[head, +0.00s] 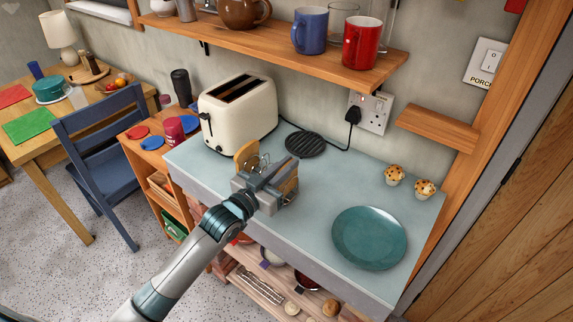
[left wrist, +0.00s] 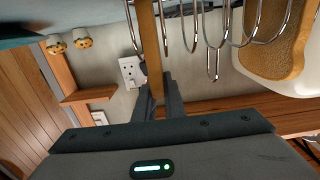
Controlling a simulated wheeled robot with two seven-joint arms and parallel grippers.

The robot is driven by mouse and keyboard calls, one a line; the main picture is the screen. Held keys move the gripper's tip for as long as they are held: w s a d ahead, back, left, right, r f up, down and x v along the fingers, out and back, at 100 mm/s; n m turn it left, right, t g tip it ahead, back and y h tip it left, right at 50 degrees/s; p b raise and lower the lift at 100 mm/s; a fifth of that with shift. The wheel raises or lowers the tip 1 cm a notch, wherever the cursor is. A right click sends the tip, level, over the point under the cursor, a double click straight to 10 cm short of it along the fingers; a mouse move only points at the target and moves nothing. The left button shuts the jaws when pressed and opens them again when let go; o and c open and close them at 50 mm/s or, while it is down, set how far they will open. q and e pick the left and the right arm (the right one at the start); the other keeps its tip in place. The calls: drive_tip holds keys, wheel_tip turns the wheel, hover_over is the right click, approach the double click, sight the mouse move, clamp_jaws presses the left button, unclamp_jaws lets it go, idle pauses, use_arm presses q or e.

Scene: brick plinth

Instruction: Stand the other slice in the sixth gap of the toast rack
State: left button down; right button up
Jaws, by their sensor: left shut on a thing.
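My left gripper (head: 281,173) is shut on a brown slice of toast (head: 291,186), over the right end of the wire toast rack (head: 264,163). In the left wrist view the held slice (left wrist: 149,45) shows edge-on between the fingers (left wrist: 160,92), upright, beside the rack's wire loops (left wrist: 215,40). I cannot tell whether its lower edge is between the wires. Another slice (head: 246,153) stands at the rack's left end, near the toaster; it also shows in the left wrist view (left wrist: 283,40). My gripper hides much of the rack. My right gripper is not in view.
A cream toaster (head: 238,112) stands behind the rack at the left. A black round trivet (head: 306,143) lies behind it. A teal plate (head: 369,238) and two muffins (head: 394,174) are at the right. A shelf with mugs (head: 310,30) hangs above. The counter between rack and plate is clear.

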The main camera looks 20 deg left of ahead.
use_arm(q)
drive_tip(key=shift+f, duration=0.1)
drive_tip(key=c, duration=1.8)
unclamp_jaws()
drive_tip(key=shift+c, duration=0.2)
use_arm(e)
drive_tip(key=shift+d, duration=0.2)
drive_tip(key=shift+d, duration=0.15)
use_arm(q)
drive_tip(key=shift+s, duration=0.1)
